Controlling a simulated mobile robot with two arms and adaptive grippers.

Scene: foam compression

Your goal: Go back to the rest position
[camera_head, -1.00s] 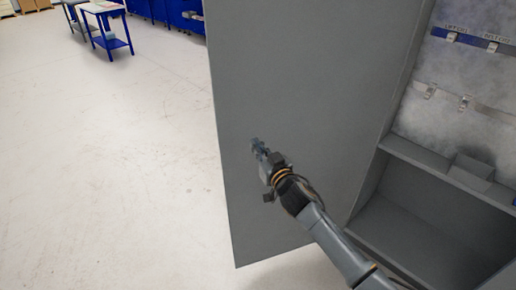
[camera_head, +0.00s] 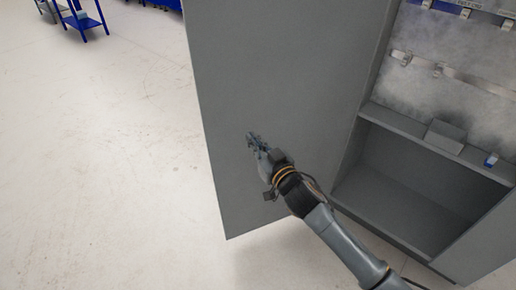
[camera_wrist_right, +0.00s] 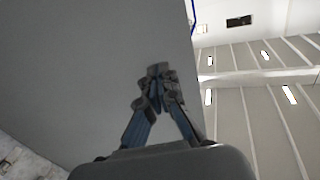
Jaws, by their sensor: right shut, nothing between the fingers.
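My right gripper (camera_head: 254,140) is in front of the grey panel (camera_head: 265,75) of a tall cabinet in the head view. I cannot tell whether it touches the panel. In the right wrist view the gripper (camera_wrist_right: 158,72) shows its two fingers meeting at the tips, with nothing between them. The grey panel (camera_wrist_right: 80,70) fills the left of that view. My right arm comes in from the lower right. My left gripper is not in view.
To the right is the open cabinet with an empty lower bay (camera_head: 395,185), a ledge with a grey block (camera_head: 445,136), and rails with clips (camera_head: 440,70) above. A blue table (camera_head: 83,20) stands far at upper left. The pale floor (camera_head: 95,150) at left is clear.

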